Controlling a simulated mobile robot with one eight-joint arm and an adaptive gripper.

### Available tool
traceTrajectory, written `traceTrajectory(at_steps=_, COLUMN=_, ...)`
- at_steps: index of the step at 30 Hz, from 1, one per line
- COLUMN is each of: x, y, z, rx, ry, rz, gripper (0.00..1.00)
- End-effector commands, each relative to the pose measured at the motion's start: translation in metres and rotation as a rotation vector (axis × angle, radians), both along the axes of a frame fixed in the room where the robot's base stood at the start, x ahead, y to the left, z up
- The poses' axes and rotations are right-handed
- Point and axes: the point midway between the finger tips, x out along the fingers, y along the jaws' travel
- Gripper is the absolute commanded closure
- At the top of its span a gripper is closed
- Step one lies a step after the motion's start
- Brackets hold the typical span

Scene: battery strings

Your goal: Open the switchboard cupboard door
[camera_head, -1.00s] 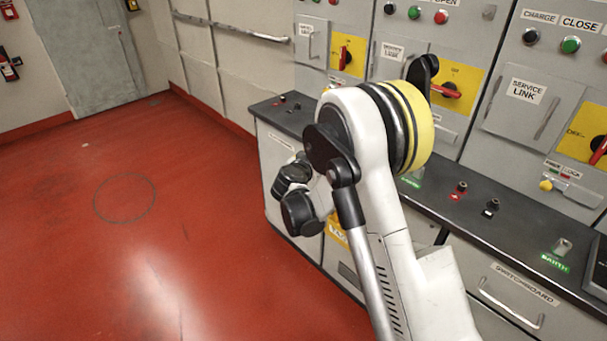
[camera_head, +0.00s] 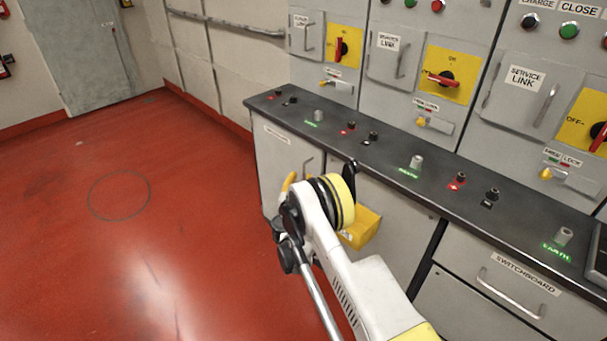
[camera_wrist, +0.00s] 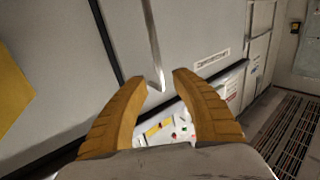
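A panel lettered SWITCHBOARD (camera_head: 525,275) with a horizontal bar handle (camera_head: 512,295) is at the lower right of the head view. A grey cupboard door (camera_head: 278,165) under the counter's left part has a label too small to read. My gripper (camera_wrist: 158,77) is open, its two tan fingers apart. In the wrist view the lower end of a grey bar handle (camera_wrist: 153,45) shows between the fingertips; I cannot tell whether they touch it. A label (camera_wrist: 212,58) beside it is unreadable. In the head view my wrist mostly hides the gripper, near the grey door.
The dark counter (camera_head: 400,165) carries several terminals and runs above the cupboards. A yellow piece (camera_head: 362,228) is just right of my wrist. Upper panels have red switches (camera_head: 440,79) and service-link doors. The red floor (camera_head: 150,250) at left is clear.

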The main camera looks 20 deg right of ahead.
Motion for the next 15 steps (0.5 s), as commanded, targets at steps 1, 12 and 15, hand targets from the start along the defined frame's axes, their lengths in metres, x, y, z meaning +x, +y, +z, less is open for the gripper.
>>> traceTrajectory(at_steps=1, x=0.009, y=-0.004, z=-0.003, rx=0.000, ry=0.000, rz=-0.001, gripper=0.68)
traceTrajectory(at_steps=12, x=0.040, y=-0.020, z=0.000, rx=0.000, ry=0.001, rz=0.001, gripper=0.68)
traceTrajectory(at_steps=15, x=0.041, y=-0.020, z=0.000, rx=0.000, ry=0.001, rz=0.001, gripper=0.68)
